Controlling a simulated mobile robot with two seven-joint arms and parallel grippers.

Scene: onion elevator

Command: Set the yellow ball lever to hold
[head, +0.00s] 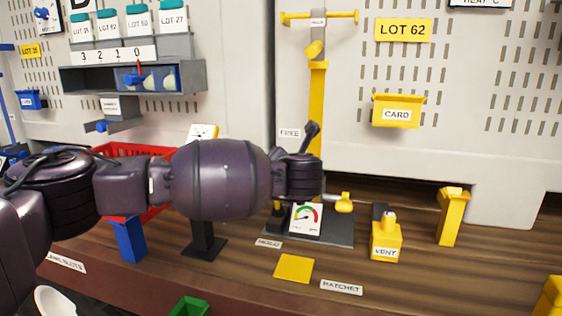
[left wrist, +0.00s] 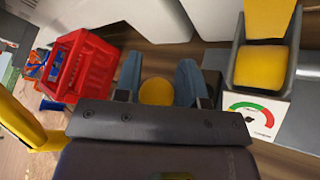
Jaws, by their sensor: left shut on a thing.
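The yellow ball (left wrist: 157,92) of the lever lies between the two fingers of my left gripper (left wrist: 158,80) in the left wrist view. The gripper is shut on the ball. In the head view my left gripper (head: 300,175) is in front of the yellow post, and the arm and gripper hide the ball. A gauge (left wrist: 255,112) with a green and red arc is to the right of the ball; it also shows in the head view (head: 305,220). A "FREE" label (head: 290,133) is on the wall left of the post. My right gripper is not in view.
A yellow knob (head: 344,203) sticks out right of the gauge. A yellow vent block (head: 386,241) and a yellow stand (head: 453,216) are further right. A red basket (left wrist: 88,68) is left of the gripper. A yellow plate (head: 293,268) lies at the front of the bench.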

